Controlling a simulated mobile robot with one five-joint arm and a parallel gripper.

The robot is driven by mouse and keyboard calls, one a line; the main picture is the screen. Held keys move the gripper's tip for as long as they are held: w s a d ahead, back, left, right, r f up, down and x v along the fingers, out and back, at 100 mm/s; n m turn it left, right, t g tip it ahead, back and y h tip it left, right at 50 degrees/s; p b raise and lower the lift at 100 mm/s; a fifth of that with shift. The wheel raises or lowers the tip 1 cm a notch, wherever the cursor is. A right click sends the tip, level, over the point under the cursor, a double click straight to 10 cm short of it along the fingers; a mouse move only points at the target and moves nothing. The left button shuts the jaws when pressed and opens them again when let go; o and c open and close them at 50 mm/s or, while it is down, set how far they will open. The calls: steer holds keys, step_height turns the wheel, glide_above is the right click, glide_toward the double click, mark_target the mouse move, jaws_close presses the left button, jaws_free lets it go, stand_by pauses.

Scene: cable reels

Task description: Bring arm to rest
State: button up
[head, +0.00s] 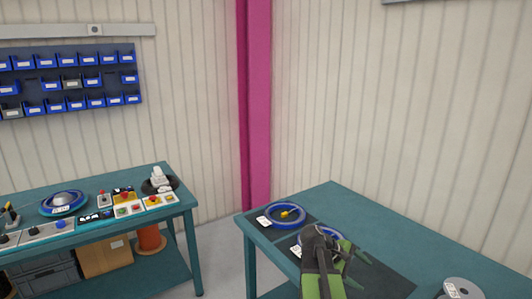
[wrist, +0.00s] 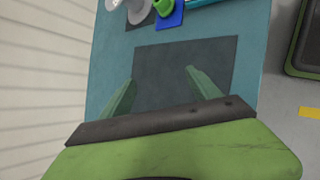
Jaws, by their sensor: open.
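My gripper (head: 362,268) is open and empty above the right teal table (head: 400,228), with its two green fingers spread. In the wrist view the fingers (wrist: 161,76) stand apart over a bare dark mat (wrist: 180,62), with nothing between them. My arm in the head view covers part of a blue reel (head: 302,240) that lies on the table. Another blue reel (head: 285,215) with a yellow piece in its middle lies at the table's far left corner, clear of my gripper.
A grey reel (head: 463,289) lies at the right table's lower right. The left teal bench (head: 190,203) holds a blue reel (head: 64,203) and several button boxes, with an orange spool (head: 151,240) below. A magenta column (head: 256,110) stands behind. A dark tray (wrist: 303,45) shows in the wrist view.

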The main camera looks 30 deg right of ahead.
steer(key=w+a+f+m+t+y, duration=0.1)
steer(key=w+a+f, duration=0.15)
steer(key=a, duration=0.45)
steer(key=w+a+f+t+y, duration=0.1)
steer(key=w+a, duration=0.3)
steer(key=a, duration=0.3)
steer(key=w+a+f+m+t+y, duration=0.1)
steer(key=w+a+f+t, duration=0.1)
steer(key=w+a, duration=0.35)
steer(key=w+a+f+m+t+y, duration=0.15)
steer(key=a+y, duration=0.35)
steer(key=a, duration=1.9)
step_height(320, 180, down, 24)
steer(key=s+a+g+b, duration=0.1)
steer(key=s+a+b, duration=0.15)
steer(key=b, duration=2.05)
step_height(320, 180, up, 24)
steer(key=p, duration=2.4)
steer(key=shift+s+d+r+y, duration=0.15)
steer(key=shift+d+r+y, duration=0.1)
steer(key=shift+y, duration=0.05)
steer(key=shift+c, duration=0.3)
